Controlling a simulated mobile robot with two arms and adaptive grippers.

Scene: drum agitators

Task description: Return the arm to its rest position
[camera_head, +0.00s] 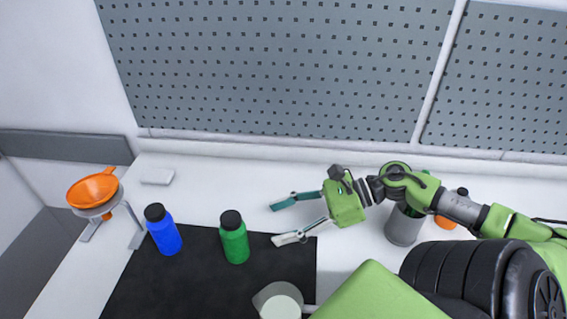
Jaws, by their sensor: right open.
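My right gripper (281,220) is open, with its two fingers spread and pointing left above the white table. Its arm comes in from the right. Nothing is between the fingers. A green bottle (235,244) with a black cap stands upright on the black mat, left of the gripper and apart from it. A blue bottle (165,235) with a black cap stands upright farther left. My left gripper does not show.
An orange funnel (92,190) sits in a stand at the left. A grey container (403,228) stands partly behind my right arm, beside a partly hidden orange item (445,222). A small white block (157,176) lies at the back. The black mat (190,285) has bare room in front.

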